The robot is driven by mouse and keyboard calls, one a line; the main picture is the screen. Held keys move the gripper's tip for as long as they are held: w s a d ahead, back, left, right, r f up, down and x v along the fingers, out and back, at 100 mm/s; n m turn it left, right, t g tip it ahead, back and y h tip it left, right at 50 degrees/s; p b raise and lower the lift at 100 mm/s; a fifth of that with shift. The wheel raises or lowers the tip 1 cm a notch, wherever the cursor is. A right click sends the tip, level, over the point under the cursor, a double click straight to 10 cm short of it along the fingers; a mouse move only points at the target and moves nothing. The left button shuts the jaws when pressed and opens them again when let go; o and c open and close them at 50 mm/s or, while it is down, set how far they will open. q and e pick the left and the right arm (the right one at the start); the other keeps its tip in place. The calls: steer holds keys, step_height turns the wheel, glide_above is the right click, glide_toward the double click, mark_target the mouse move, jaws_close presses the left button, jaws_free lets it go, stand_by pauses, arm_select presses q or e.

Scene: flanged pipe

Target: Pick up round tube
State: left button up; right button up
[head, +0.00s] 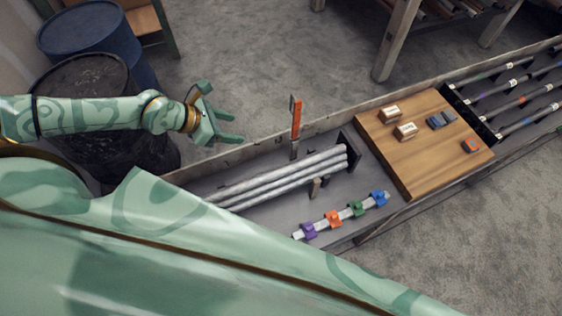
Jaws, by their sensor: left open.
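Several long grey round tubes (283,177) lie side by side in the long tray, their right ends near a dark end block (350,150). Their left ends are hidden behind my green body. My left gripper (233,124) is open and empty. In the picture it is up and to the left of the tubes, by the tray's far rim, apart from them. My right gripper does not show.
The long tray (245,152) also holds a bar with coloured clips (345,213). An orange-topped upright post (296,125) stands by the far rim. A wooden board (405,170) carries small blocks. Dark barrels (85,75) stand at left. Grey floor is open behind.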

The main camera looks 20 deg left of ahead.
arm_select(q)
step_height(320, 180, down, 2)
steer(key=w+b, duration=0.1)
steer(key=b, duration=2.1)
glide_toward(274, 173)
steer(key=b+x, duration=0.1)
steer(key=x, duration=0.3)
steer(key=shift+w+d+b, duration=0.15)
steer(key=shift+w+b, duration=0.15)
steer(key=shift+b, duration=0.05)
steer(key=x, duration=0.1)
steer(key=b+x, duration=0.1)
steer(key=x, duration=0.2)
steer(key=shift+s+f+b, duration=0.2)
steer(key=shift+f+b, duration=0.2)
steer(key=shift+w+d+f, duration=0.2)
steer(key=shift+w+f, duration=0.1)
steer(key=shift+w, duration=0.05)
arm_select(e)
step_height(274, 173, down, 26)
arm_select(q)
steer(key=shift+s+r, duration=0.1)
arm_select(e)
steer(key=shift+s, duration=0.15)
arm_select(q)
jaws_close()
